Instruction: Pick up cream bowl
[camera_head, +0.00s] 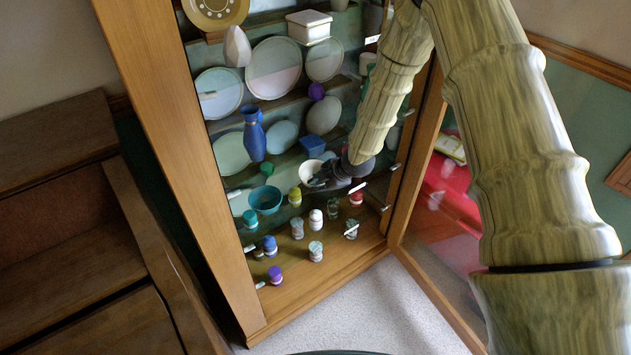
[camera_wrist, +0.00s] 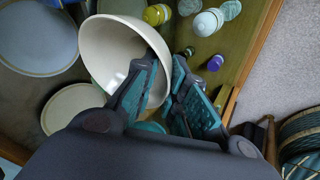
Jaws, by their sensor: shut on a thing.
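The cream bowl (camera_head: 310,168) shows in the head view inside the cabinet, partly covered by my gripper (camera_head: 322,181). In the wrist view the cream bowl (camera_wrist: 108,48) is large and tilted, with its open side facing the lower right. My gripper (camera_wrist: 166,64) is shut on the bowl's rim, one finger inside the bowl and the other outside. I cannot tell whether the bowl's base touches the shelf.
A teal bowl (camera_head: 265,200), a blue vase (camera_head: 254,135) and a blue box (camera_head: 313,144) stand close by. Several small jars (camera_head: 297,228) line the lower shelves. Plates (camera_head: 273,68) lean at the back. An open glass door (camera_head: 440,235) is on the right.

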